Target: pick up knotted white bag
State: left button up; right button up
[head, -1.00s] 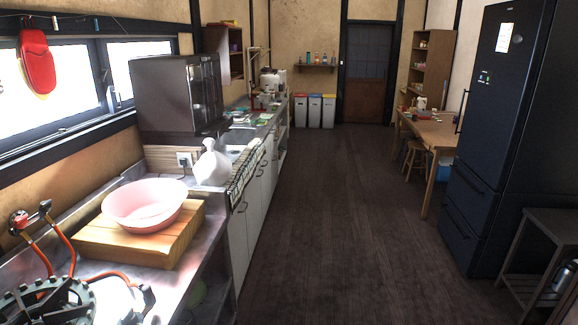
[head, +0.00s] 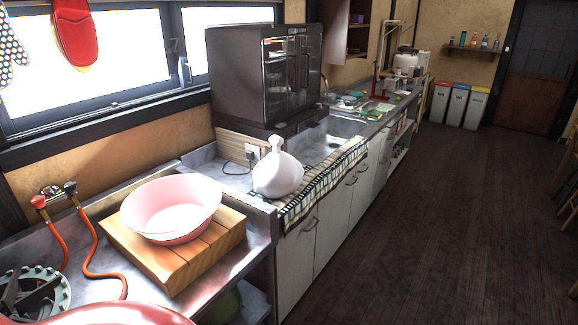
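The knotted white bag (head: 278,174) stands upright on the counter, its knot pointing up. It sits at the near edge of the sink section, beside a checkered cloth (head: 325,182) and in front of a dark oven-like cabinet (head: 262,80). It looks apart from the pink bowl to its left. Neither of my grippers is in view.
A pink bowl (head: 170,208) rests on a wooden board (head: 181,262) on the lower metal counter. A gas burner (head: 32,296) with orange hoses is at the near left. A red rounded thing (head: 110,315) shows at the bottom edge. The dark wooden floor (head: 430,220) at right is clear.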

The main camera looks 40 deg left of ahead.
aim_at(277, 175)
jog(key=i+u, duration=0.4)
jog(key=i+l+u, duration=0.2)
jog(key=u, duration=0.15)
jog(key=i+l+u, duration=0.2)
jog(key=u, duration=0.2)
jog(key=i+l+u, duration=0.35)
jog(key=k, duration=0.05)
